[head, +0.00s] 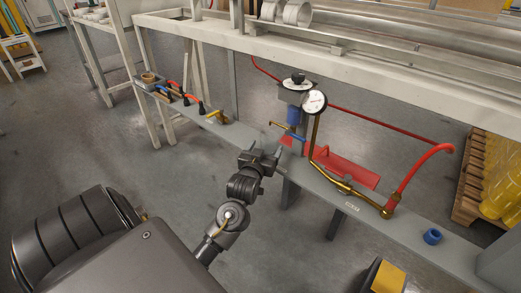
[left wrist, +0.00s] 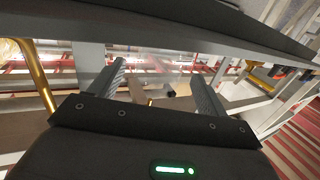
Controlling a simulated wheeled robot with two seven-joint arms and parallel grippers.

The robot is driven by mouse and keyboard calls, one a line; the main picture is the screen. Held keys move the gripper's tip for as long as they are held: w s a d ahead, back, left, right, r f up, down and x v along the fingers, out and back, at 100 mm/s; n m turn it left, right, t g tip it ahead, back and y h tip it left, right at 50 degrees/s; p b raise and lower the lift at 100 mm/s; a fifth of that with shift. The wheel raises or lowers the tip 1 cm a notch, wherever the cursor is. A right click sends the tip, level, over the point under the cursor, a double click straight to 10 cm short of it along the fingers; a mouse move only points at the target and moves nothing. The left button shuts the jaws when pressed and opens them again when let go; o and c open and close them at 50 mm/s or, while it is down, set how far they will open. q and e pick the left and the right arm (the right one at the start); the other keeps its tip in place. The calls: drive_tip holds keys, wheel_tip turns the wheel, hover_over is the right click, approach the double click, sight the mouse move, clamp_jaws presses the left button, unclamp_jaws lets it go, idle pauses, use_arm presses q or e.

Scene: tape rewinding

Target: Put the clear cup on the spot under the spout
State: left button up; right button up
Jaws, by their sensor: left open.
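My left gripper (head: 262,157) is open, in front of the grey shelf beam and just left of the blue filter bowl and gauge. In the left wrist view the two fingers (left wrist: 160,75) stand apart. A faint see-through patch (left wrist: 150,65) lies between and beyond them; I cannot tell whether it is the clear cup. I cannot make out the cup in the head view. A small blue-handled valve (head: 288,130) sits on the shelf near my fingertips. I cannot tell which part is the spout, and no marked spot is clear. My right gripper is not in view.
The pressure gauge (head: 314,102), blue bowl (head: 293,115), brass pipe (head: 346,187) and red pipe (head: 415,171) stand along the shelf. A blue ring (head: 432,236) lies at its right. Several coloured-handled tools (head: 180,93) lie left. The floor (head: 120,170) at left is clear.

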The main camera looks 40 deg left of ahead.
use_arm(q)
drive_tip(key=p+v, duration=0.1)
drive_tip(key=v, duration=0.4)
drive_tip(key=shift+s+d, duration=0.1)
drive_tip(key=shift+s, duration=0.2)
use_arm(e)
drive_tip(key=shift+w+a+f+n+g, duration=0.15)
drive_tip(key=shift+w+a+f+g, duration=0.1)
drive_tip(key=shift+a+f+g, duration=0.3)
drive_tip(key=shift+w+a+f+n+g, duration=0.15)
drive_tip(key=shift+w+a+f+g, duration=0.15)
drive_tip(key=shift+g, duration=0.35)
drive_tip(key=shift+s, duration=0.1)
use_arm(q)
drive_tip(key=s+d+r+m+t+h, duration=0.2)
drive_tip(key=d+r+m+t+h, duration=0.15)
drive_tip(key=d, duration=0.55)
drive_tip(key=s+d+r+m+t+h, duration=0.25)
drive_tip(key=d+h, duration=0.25)
drive_tip(key=d, duration=0.3)
drive_tip(key=s+d+r+m+h, duration=0.4)
drive_tip(key=s+d+r+h, duration=0.3)
drive_tip(key=s+d+h, duration=0.3)
drive_tip(key=s+d, duration=0.1)
drive_tip(key=d, duration=0.2)
drive_tip(key=shift+s+r+m, duration=0.15)
drive_tip(key=shift+r+m, duration=0.05)
drive_tip(key=shift+m, duration=0.2)
